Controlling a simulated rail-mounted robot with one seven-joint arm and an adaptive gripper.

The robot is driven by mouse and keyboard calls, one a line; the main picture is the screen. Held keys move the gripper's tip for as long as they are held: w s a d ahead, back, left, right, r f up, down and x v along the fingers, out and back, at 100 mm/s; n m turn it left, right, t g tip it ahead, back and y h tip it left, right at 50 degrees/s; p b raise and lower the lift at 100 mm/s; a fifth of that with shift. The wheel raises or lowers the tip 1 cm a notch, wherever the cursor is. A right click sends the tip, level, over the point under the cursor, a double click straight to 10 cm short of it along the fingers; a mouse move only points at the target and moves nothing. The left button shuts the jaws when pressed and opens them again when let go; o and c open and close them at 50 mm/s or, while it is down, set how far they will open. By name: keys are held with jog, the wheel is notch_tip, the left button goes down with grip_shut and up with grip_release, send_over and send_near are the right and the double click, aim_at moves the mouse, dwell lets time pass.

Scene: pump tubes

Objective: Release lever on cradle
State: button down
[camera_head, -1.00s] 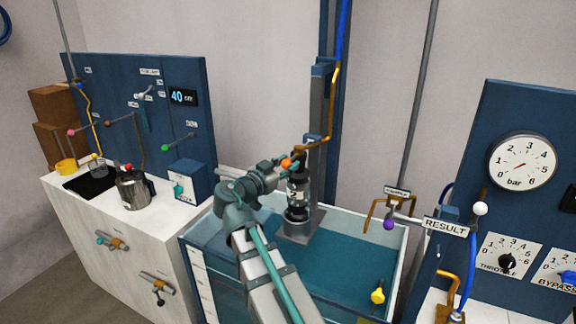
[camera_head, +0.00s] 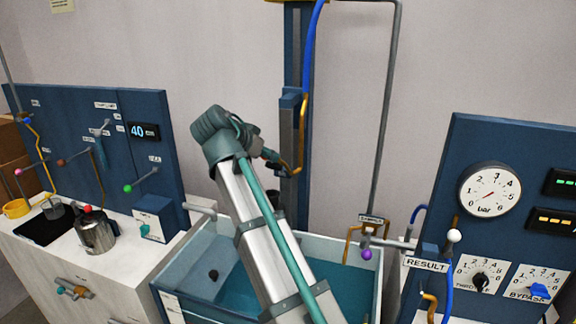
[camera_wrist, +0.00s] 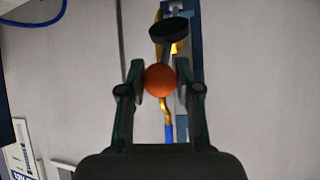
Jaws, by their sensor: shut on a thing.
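In the wrist view my gripper (camera_wrist: 160,82) is closed around an orange ball knob (camera_wrist: 160,79), one finger on each side of it. I take this knob to be the lever's end. Above it in that picture are a dark round disc (camera_wrist: 169,29) and an orange-brown pipe. In the head view my wrist and arm cover the knob and most of the pump. A dark part, likely the pump or cradle, shows just right of my arm (camera_head: 275,201). The blue upright column (camera_head: 291,130) stands behind.
The water tank (camera_head: 345,268) lies below and around my arm. A bent brown pipe (camera_head: 300,140) and blue hose (camera_head: 312,40) run down the column. The gauge panel (camera_head: 478,150) is at right, a white counter (camera_head: 140,255) at left.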

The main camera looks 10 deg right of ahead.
jog(key=w+d+r+b, duration=0.1)
jog(key=w+d+r, duration=0.1)
jog(key=w, duration=0.2)
jog(key=w+d+r+g+b, duration=0.1)
jog(key=w+d+r, duration=0.2)
jog(key=w, duration=0.2)
jog(key=shift+d+r+y, duration=0.2)
jog(key=shift+r+y, duration=0.1)
jog(key=shift+y, duration=0.1)
jog(key=c, duration=0.8)
grip_release()
jog(key=shift+w, duration=0.15)
jog(key=v, duration=1.2)
